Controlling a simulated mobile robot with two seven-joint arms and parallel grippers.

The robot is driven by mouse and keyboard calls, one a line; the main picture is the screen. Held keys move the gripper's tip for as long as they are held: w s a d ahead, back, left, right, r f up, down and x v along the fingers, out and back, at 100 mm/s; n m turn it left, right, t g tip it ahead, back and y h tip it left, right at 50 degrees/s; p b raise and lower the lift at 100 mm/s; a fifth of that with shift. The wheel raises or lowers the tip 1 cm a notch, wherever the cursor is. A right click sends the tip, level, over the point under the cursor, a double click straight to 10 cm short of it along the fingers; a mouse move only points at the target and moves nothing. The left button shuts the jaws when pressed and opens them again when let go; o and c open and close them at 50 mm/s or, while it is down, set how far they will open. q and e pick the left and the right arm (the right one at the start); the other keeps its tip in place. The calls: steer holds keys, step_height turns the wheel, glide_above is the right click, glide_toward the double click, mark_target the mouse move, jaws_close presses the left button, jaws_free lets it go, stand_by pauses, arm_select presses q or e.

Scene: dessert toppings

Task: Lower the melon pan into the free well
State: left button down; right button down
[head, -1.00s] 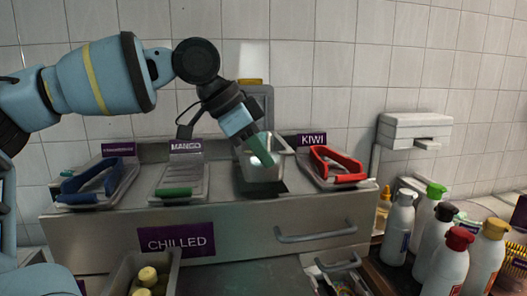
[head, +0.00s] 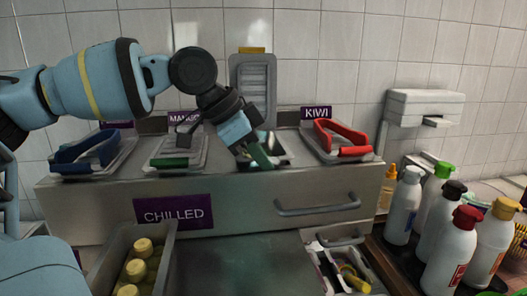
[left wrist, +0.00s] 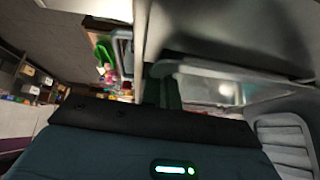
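My left gripper (head: 262,158) is at the opening between the mango and kiwi pans, its green fingers pointing down. In the left wrist view its fingers (left wrist: 164,88) are together at the rim of the metal melon pan (left wrist: 225,72), gripping it at one edge. The free well (head: 286,150) shows as a dark opening beside the fingers. The pan is low at this opening, and most of it is hidden in the head view. I cannot tell whether it rests on the well's edge. My right gripper is out of view.
Blue tongs (head: 86,152) lie farther left. Several bottles (head: 404,208) stand at the right.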

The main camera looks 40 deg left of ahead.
arm_select(q)
steer(key=shift+f, duration=0.55)
stand_by(0.6)
steer(key=c, duration=1.6)
jaws_free()
steer(key=shift+f, duration=0.15)
steer(key=shift+f, duration=0.15)
steer(key=v, duration=0.7)
steer(key=shift+d+p, duration=0.1)
steer(key=shift+p, duration=0.25)
steer(key=shift+r, duration=0.4)
steer(key=shift+a+r, duration=0.2)
steer(key=shift+a, duration=0.15)
